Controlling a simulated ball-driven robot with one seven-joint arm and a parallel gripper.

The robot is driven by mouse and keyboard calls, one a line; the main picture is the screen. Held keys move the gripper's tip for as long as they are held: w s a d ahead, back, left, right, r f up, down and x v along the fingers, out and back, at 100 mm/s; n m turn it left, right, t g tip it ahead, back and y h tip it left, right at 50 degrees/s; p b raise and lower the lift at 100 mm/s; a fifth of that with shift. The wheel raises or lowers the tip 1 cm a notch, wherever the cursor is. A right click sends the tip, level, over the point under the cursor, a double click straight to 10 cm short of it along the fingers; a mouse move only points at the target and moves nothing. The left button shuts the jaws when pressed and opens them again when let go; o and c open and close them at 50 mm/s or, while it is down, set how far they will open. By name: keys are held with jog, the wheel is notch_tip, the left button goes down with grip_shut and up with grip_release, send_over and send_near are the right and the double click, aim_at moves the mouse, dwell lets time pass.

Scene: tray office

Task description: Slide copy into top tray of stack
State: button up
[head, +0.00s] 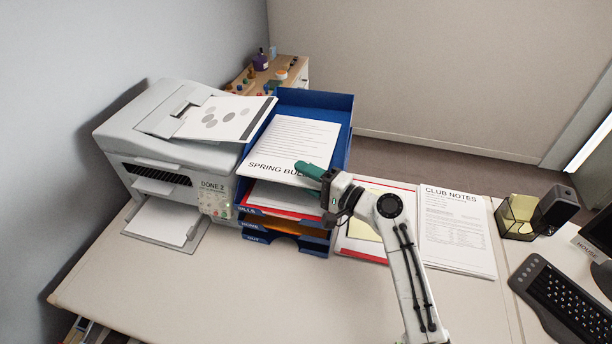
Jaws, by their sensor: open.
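A blue tray stack (345,127) stands on the desk to the right of the printer. A white printed sheet headed "SPRING BUL…" (290,140) lies in the top tray, its near edge at the tray's front. My gripper (308,171) is at the front right of the top tray, its green fingers over the sheet's near right corner. It is open, and the fingers hide the end of the heading. More papers show in the tray below, and orange paper in a lower one.
A printer (155,132) with a patterned sheet on top stands left. The front left desk is clear.

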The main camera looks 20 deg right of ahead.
jog(key=b+v, duration=0.1)
jog(key=v, duration=0.9)
jog(key=shift+s+d+b, duration=0.2)
jog(key=shift+s+b, duration=0.05)
jog(key=shift+b, duration=0.15)
jog(key=s+a+f+n+g+h, duration=0.1)
jog(key=s+f+n+g+h, duration=0.1)
jog(key=s+f, duration=0.3)
jog(key=s+f+n+g+h, duration=0.2)
jog(key=s+f+n+g, duration=0.2)
jog(key=s, duration=0.6)
jog(key=s+a+f+n+g+h, duration=0.1)
jog(key=s+f+n+g+h, duration=0.1)
jog(key=s+f+g, duration=0.3)
jog(key=shift+s+a+f+n, duration=0.15)
jog(key=shift+s+f+n, duration=0.05)
jog(key=shift+s+f, duration=0.55)
jog(key=shift+s+a+f+n, duration=0.2)
jog(key=shift+s+f, duration=0.3)
jog(key=shift+f, duration=0.45)
jog(key=s+d+g+h, duration=0.1)
jog(key=s, duration=0.2)
jog(key=s+d+n+g+h, duration=0.1)
jog(key=s+d, duration=0.1)
jog(key=s, duration=0.1)
jog(key=s+d+n+g+h, duration=0.1)
jog(key=s+h, duration=0.1)
jog(key=s, duration=0.1)
jog(key=shift+s+d+r, duration=0.25)
jog(key=shift+a, duration=0.1)
